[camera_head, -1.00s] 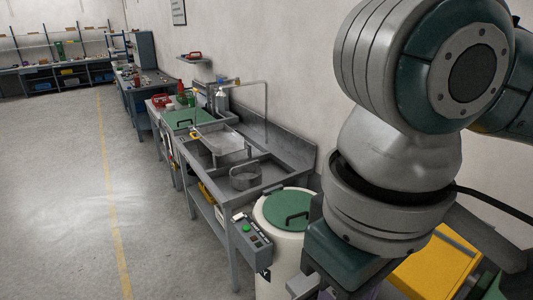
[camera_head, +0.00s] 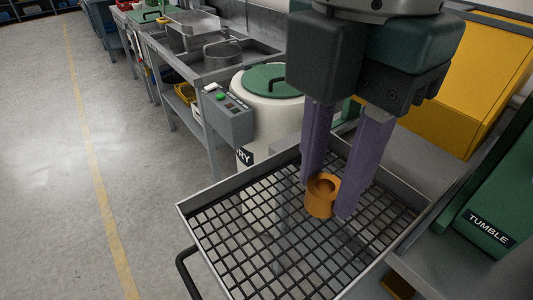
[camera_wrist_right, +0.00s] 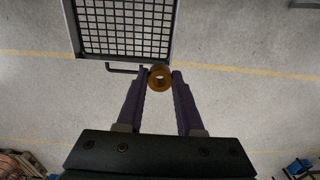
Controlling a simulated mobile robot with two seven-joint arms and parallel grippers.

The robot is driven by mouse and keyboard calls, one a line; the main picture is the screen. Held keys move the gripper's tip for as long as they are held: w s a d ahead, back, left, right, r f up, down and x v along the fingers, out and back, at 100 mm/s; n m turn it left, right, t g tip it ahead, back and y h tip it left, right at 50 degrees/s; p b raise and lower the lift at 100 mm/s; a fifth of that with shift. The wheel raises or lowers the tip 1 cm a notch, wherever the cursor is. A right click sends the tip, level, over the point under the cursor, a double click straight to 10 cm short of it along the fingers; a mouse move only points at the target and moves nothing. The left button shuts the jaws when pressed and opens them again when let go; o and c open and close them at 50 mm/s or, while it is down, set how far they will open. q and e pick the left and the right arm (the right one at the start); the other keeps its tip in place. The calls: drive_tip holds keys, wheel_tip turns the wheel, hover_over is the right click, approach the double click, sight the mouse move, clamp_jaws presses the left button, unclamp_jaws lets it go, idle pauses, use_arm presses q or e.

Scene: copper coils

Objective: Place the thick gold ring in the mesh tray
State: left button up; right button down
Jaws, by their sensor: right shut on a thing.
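The thick gold ring (camera_head: 318,207) is a short, thick-walled orange-gold piece with a round hole. My right gripper (camera_head: 328,196) points down with its purple fingers shut on the ring at their tips. In the head view the ring shows against the mesh tray (camera_head: 236,181), a grey-rimmed square tray with a dark wire grid. The ring seems to be held above the tray; the gap is unclear. In the right wrist view the ring (camera_wrist_right: 160,69) sits between the fingertips, beside the handle side of the tray (camera_wrist_right: 72,28) as seen there. The mesh looks empty. My left gripper is out of view.
A white drum with a green lid (camera_head: 270,79) and a grey control box (camera_head: 228,115) stand behind the tray. A yellow box (camera_head: 470,80) and a green panel marked TUMBLE (camera_head: 490,215) are to the right. The floor at left is clear.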

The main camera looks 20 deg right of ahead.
wheel_tip(320, 180, down, 7)
drive_tip(key=w+a+n+b, duration=0.1)
drive_tip(key=a+n+b, duration=0.1)
drive_tip(key=n+b, duration=0.45)
drive_tip(key=b, duration=0.3)
hover_over(284, 299)
wheel_tip(284, 299, down, 16)
drive_tip(key=shift+s+f, duration=0.1)
drive_tip(key=shift+f, duration=0.15)
use_arm(q)
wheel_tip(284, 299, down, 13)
drive_tip(key=b, duration=0.1)
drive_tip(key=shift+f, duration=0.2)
use_arm(e)
drive_tip(key=shift+f, duration=2.05)
